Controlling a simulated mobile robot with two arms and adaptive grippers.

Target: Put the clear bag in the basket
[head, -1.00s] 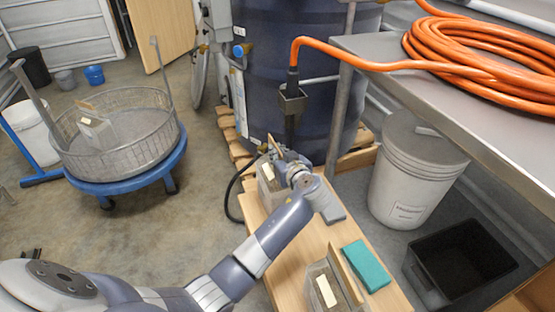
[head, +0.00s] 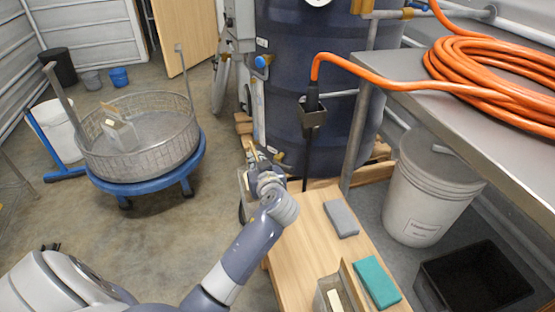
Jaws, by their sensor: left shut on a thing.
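My left gripper (head: 254,160) is shut on a clear bag (head: 243,188) with a wooden strip at its top. My wrist and fingers hide much of this bag, which is held beside the far left edge of the wooden bench (head: 305,235). The wire mesh basket (head: 165,155) stands on a blue wheeled dolly (head: 150,187) at the left, apart from my gripper. Another clear bag (head: 120,133) with a pale label is inside the basket. A further similar bag (head: 322,296) stands at the near end of the bench, cut by the frame edge. My right gripper is not in view.
A grey block (head: 341,219) and a teal block (head: 377,283) lie on the bench. A dark blue tank (head: 285,80) stands behind it. Upright posts (head: 66,105) rise from the basket's sides. Open floor (head: 185,235) lies between bench and basket.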

